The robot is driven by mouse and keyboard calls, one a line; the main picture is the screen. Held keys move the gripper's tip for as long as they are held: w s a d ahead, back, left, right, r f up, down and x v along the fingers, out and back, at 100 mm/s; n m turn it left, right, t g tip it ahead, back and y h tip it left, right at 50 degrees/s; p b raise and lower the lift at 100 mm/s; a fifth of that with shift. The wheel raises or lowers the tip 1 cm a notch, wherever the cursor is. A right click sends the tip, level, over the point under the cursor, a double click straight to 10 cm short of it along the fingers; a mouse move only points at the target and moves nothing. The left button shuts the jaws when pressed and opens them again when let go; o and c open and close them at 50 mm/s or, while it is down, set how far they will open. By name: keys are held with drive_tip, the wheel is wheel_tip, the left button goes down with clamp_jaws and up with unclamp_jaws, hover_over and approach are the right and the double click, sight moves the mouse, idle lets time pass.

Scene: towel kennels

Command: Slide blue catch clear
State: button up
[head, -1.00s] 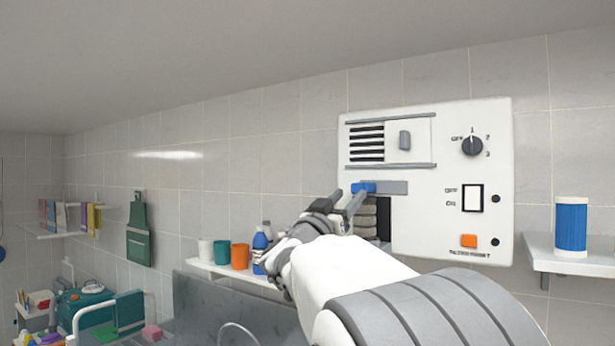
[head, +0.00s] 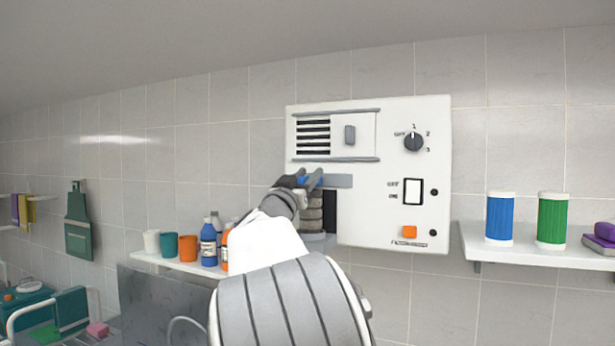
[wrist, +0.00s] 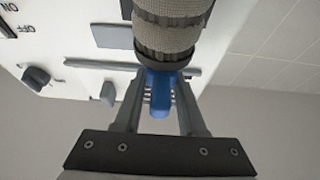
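The blue catch (head: 310,181) sits at the left end of a grey strip (head: 338,181) on the white wall unit (head: 370,230). In the wrist view the catch (wrist: 159,92) lies between the two fingers of my gripper (wrist: 159,78), near their tips. Any gap beside the catch is too small to make out, so I cannot tell whether they grip it. In the head view my gripper (head: 309,178) is at the catch and partly covers it. Below the catch a ribbed beige cartridge (head: 312,212) stands in a dark opening; it looms close in the wrist view (wrist: 172,20).
The unit has a vent slider (head: 350,135), a dial (head: 413,142), a rocker switch (head: 412,191) and an orange button (head: 409,232). A right shelf (head: 540,248) holds blue and green cartridges. A left shelf (head: 170,264) holds cups and bottles.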

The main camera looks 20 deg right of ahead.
clamp_jaws()
idle(1.1)
